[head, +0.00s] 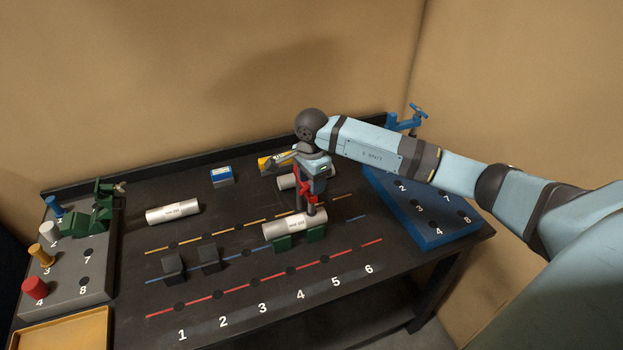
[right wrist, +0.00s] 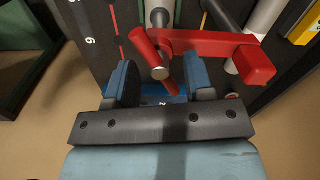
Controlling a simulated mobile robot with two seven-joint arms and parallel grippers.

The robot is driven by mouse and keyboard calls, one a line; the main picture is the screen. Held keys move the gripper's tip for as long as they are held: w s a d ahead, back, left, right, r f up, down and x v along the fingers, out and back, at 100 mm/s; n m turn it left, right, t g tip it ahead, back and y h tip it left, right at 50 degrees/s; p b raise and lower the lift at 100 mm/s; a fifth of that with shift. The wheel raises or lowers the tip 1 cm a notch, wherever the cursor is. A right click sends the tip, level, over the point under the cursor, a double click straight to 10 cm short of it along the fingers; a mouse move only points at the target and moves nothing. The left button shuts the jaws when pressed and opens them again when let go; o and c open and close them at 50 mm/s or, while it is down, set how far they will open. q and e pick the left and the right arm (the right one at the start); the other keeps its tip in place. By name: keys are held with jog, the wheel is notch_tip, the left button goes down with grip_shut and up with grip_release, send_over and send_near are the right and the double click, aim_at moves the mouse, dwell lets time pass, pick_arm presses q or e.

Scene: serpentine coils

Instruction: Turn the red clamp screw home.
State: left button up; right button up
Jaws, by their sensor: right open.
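The red clamp (head: 303,196) sits at the silver pipe (head: 290,226) on green supports (head: 297,241), partly hidden by my right gripper (head: 314,182). In the right wrist view the red clamp body (right wrist: 205,43) reaches to the right. My right gripper (right wrist: 158,68) is open, with a blue-grey finger on either side of the screw. Contact with the handle cannot be told. My left gripper is not in view.
A blue numbered board (head: 440,233) with a blue clamp (head: 407,120) lies right. A grey board (head: 68,300) with pegs and a green clamp (head: 95,210) stands left. Another pipe (head: 172,211), a blue box (head: 221,176) and dark blocks (head: 173,266) lie on the table. Its front is clear.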

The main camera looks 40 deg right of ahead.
grip_shut()
jog(key=shift+f+m+b, duration=0.25)
jog(key=shift+m+b, duration=0.45)
jog(key=shift+b, duration=0.25)
jog(key=shift+m+b, duration=0.35)
jog(key=shift+m, duration=0.15)
jog(key=shift+r+m+b, duration=0.15)
jog(key=shift+m+b, duration=0.15)
jog(key=shift+m, duration=0.3)
jog(key=shift+r, duration=0.1)
grip_release()
